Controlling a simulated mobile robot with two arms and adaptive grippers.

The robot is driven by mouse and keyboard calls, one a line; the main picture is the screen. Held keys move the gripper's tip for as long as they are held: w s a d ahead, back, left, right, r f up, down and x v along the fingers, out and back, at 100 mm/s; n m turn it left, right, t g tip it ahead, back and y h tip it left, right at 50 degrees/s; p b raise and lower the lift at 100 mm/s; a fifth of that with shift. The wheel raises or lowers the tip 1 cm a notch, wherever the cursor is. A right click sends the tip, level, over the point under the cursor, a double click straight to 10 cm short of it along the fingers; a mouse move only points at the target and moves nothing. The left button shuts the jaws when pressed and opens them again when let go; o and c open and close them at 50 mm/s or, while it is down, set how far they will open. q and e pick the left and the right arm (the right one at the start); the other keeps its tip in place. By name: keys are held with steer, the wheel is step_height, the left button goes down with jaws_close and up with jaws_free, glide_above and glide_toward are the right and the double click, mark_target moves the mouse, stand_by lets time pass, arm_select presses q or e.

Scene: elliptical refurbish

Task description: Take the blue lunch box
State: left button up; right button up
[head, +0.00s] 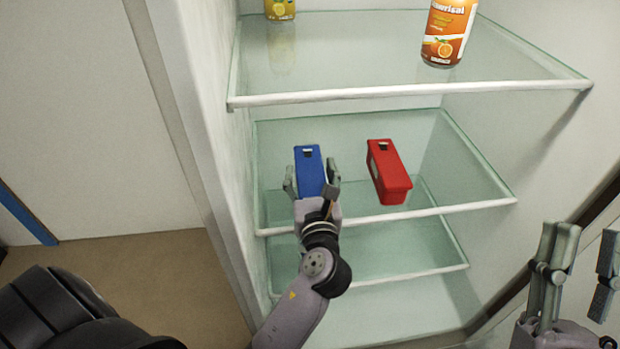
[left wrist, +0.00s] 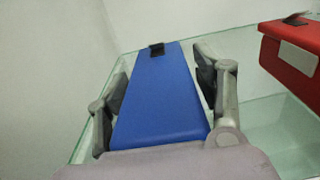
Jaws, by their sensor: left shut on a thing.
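The blue lunch box (head: 308,165) is on the middle glass shelf of the fridge, at its left side, with a small dark latch at its far end. My left gripper (head: 312,187) has its fingers on both sides of the box and is shut on it. In the left wrist view the blue lunch box (left wrist: 162,95) lies between the two fingers of the left gripper (left wrist: 160,88). Its underside is hidden, so I cannot tell whether it touches the shelf. My right gripper (head: 578,270) is at the lower right, outside the shelves, with its fingers apart and nothing between them.
A red lunch box (head: 388,172) stands to the right of the blue one, with a gap between. An orange can (head: 448,32) and a yellow can (head: 280,9) stand on the upper shelf (head: 400,93). The fridge's left wall is close to the blue box.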

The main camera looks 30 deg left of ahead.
arm_select(q)
steer(key=c, duration=0.8)
steer(key=shift+c, duration=0.3)
steer(key=shift+r, duration=0.15)
